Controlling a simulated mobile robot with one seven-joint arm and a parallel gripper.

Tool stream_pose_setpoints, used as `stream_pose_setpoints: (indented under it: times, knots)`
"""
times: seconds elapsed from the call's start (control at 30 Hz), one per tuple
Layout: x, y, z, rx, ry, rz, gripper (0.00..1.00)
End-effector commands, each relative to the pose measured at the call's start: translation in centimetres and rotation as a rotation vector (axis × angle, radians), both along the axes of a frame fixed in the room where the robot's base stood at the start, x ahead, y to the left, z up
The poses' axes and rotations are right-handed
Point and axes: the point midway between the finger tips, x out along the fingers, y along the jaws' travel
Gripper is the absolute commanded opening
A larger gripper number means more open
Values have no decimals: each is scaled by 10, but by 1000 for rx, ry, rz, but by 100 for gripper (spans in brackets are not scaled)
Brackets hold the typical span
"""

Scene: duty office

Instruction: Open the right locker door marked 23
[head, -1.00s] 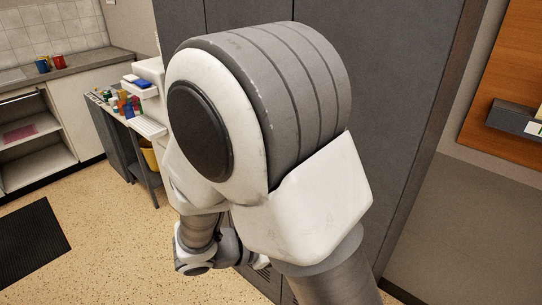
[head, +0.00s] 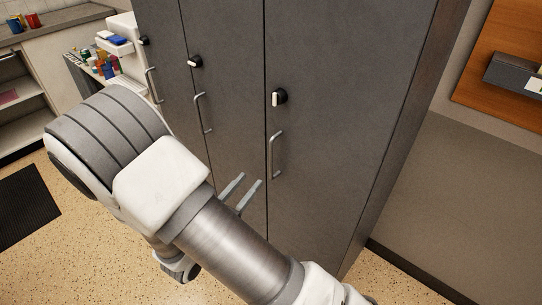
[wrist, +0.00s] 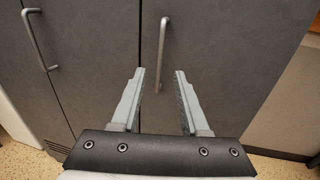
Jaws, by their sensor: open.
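The right locker door (head: 320,120) is dark grey and shut. I see no number 23 on it. A vertical metal bar handle (head: 277,155) sits near its left edge, under a black and white latch knob (head: 278,98). My gripper (head: 251,181) is open and empty, in front of the lockers, low and left of this handle in the head view. In the wrist view, the handle (wrist: 162,45) rises between and beyond the open fingertips (wrist: 159,71). The fingers do not appear to touch it.
The middle locker door (head: 225,100) and its handle (head: 203,113) stand to the left, also shut. A wooden board with a grey box (head: 515,75) is on the right wall. A cluttered counter is at the back left. Speckled floor shows in front of the lockers.

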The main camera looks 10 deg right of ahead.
Motion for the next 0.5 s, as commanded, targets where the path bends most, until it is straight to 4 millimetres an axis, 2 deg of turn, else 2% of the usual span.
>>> stream_pose_setpoints:
  times: [0.03, 0.3, 0.5]
  knots:
    - [8, -10, -1, 1, -1, -5, 45]
    - [51, -49, -1, 1, -1, -5, 45]
    - [76, -72, -1, 1, -1, -4, 45]
